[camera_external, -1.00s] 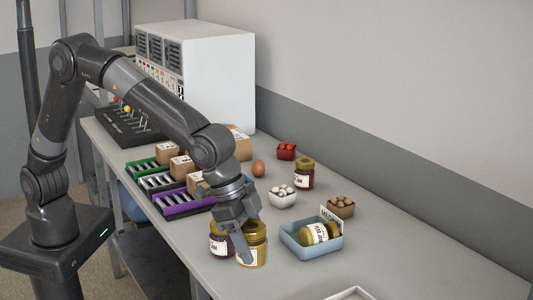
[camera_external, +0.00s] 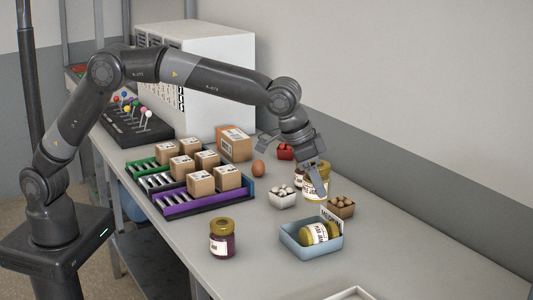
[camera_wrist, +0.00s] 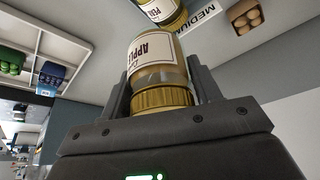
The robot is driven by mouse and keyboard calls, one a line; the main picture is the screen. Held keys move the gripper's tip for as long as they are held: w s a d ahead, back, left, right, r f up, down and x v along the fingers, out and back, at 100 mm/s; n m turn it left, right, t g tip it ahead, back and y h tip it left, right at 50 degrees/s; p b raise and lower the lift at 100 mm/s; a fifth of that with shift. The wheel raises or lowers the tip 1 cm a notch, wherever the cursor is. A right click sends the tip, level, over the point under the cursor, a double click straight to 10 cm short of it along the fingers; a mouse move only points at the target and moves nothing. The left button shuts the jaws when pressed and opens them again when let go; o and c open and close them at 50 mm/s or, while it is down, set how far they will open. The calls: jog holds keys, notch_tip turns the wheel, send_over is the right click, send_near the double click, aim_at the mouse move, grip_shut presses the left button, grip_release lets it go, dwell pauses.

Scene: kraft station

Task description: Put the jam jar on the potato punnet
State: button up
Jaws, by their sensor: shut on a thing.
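My gripper (camera_external: 316,184) is shut on a jar with yellowish contents, a gold lid and a white label (camera_external: 310,188). In the wrist view the held jar (camera_wrist: 152,58) shows the word APPLE, with its lid between the fingers. The jar is held above the table, left of and close to the potato punnet (camera_external: 341,209), a small brown punnet of round brown pieces. In the wrist view a punnet of round brown pieces (camera_wrist: 245,16) shows at the top, beyond the jar. The jar's height over the table is hard to judge.
A blue bin (camera_external: 296,250) with a lying jar (camera_external: 320,233) and a MEDIUM card stands in front of the punnet. A white punnet (camera_external: 283,198) is to the left. Another dark jar (camera_external: 222,240) stands at the front.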

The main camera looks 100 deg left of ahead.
jog(key=w+a+r+n, duration=0.1)
jog(key=a, duration=0.8)
send_near(349, 199)
jog(key=shift+w+d+r+n+y, duration=0.15)
jog(key=shift+w+n+y, duration=0.15)
jog(key=shift+w, duration=0.5)
jog(key=shift+f, duration=2.05)
jog(key=shift+f, duration=0.15)
jog(key=o, duration=1.2)
jog(key=shift+o, duration=0.2)
